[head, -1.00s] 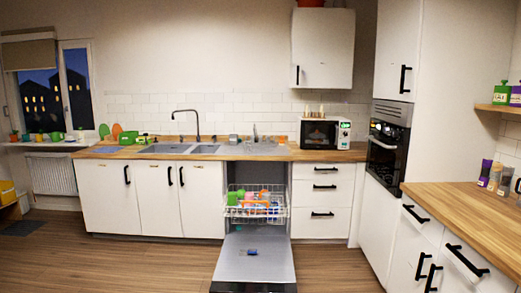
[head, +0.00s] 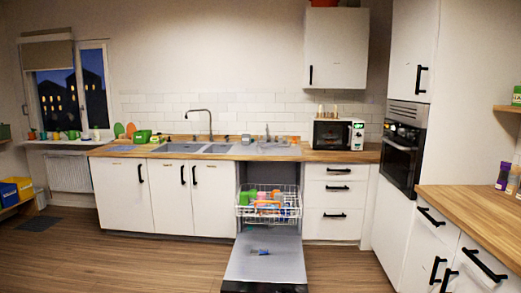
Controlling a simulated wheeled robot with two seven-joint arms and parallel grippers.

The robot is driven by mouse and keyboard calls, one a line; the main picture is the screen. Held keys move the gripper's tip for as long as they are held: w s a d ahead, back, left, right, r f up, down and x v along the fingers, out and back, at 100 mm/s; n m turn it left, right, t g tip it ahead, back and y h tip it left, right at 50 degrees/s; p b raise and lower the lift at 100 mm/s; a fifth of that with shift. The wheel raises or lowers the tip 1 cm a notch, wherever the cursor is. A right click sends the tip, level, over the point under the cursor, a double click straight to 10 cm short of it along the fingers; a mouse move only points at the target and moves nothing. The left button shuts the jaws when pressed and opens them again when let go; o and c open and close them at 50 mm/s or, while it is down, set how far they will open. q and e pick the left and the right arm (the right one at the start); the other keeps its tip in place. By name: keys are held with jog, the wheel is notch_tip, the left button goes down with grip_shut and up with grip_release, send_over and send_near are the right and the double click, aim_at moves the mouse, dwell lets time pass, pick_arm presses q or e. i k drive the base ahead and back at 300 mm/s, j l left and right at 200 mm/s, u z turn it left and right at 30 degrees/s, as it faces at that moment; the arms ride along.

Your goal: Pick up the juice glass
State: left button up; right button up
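I cannot make out a juice glass for certain at this distance. Colourful cup-like items (head: 268,200) sit in the pulled-out rack (head: 284,215) of the open dishwasher, too small to tell apart. A small dark and blue item (head: 259,252) lies on the lowered dishwasher door (head: 266,268). Small upright items also stand on the windowsill (head: 72,135) and at the right end of the counter (head: 503,177). Neither of my grippers shows in the head view.
The lowered door juts into the floor space. The wooden floor (head: 130,258) to its left is clear. The sink (head: 180,147) and microwave (head: 337,134) are on the back worktop. A right-hand counter (head: 465,205) stands near. Yellow and blue boxes (head: 15,190) are far left.

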aim_at(260, 148)
jog(key=i+j+u, duration=0.25)
jog(key=i+u, duration=0.2)
jog(key=i, duration=0.3)
jog(key=i+u, duration=0.45)
jog(key=i, duration=0.3)
jog(key=i+j, duration=0.2)
jog(key=i, duration=1.1)
jog(key=i+j+u, duration=0.1)
jog(key=i, duration=1.2)
jog(key=i+l+z, duration=0.1)
jog(key=i+z, duration=0.85)
jog(key=z, duration=0.2)
jog(key=i+j+z, duration=0.25)
jog(key=z, duration=0.15)
jog(key=i, duration=0.05)
